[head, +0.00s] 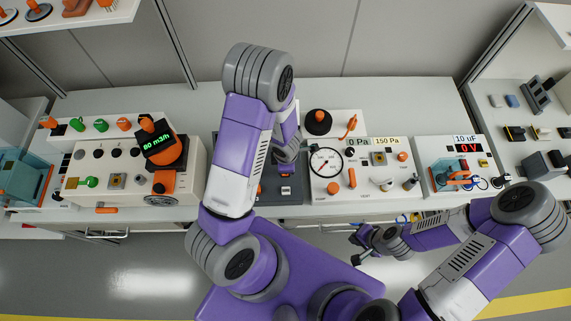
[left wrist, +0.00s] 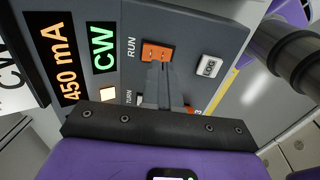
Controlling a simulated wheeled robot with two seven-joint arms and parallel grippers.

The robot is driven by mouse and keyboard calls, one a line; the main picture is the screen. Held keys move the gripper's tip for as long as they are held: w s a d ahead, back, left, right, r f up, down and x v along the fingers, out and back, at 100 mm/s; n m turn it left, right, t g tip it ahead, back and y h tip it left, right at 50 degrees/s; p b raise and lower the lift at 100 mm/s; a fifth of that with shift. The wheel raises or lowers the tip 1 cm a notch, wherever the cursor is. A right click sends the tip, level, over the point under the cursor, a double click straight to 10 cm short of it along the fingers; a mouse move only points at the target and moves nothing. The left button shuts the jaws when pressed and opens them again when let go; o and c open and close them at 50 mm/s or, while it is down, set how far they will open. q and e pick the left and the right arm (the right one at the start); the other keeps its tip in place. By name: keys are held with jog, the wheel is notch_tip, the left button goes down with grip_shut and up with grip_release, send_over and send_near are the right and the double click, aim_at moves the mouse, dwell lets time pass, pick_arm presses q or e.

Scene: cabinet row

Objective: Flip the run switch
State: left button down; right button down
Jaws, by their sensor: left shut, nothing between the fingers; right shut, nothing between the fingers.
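The run switch (left wrist: 158,51) is an orange rocker under the RUN label on a dark grey panel (left wrist: 190,28) in the left wrist view. My left gripper (left wrist: 157,72) is shut and empty, with its fingertips at the switch's lower edge. I cannot tell whether they touch it. In the head view my left arm crosses the dark panel (head: 292,198) and hides most of it, including the switch. My right gripper (head: 358,250) is shut and empty, low in front of the bench and away from the panel.
A white JOG button (left wrist: 208,67) sits beside the switch. The displays read CW (left wrist: 103,61) and 450 mA (left wrist: 53,58). In the head view, a gauge panel (head: 335,190) stands right of the dark panel, and an orange-handled device (head: 165,150) stands left.

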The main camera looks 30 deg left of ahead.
pick_arm(q)
notch_tip(320, 180, up, 10)
jog(key=s+p, duration=0.1)
jog(key=p, duration=0.6)
jog(key=shift+d+r+p, duration=0.2)
jog(key=shift+d+p, duration=0.15)
jog(key=shift+p, duration=0.05)
jog(key=shift+w+a+r+b, duration=0.1)
jog(key=shift+w+a+b, duration=0.4)
jog(key=shift+a, duration=0.1)
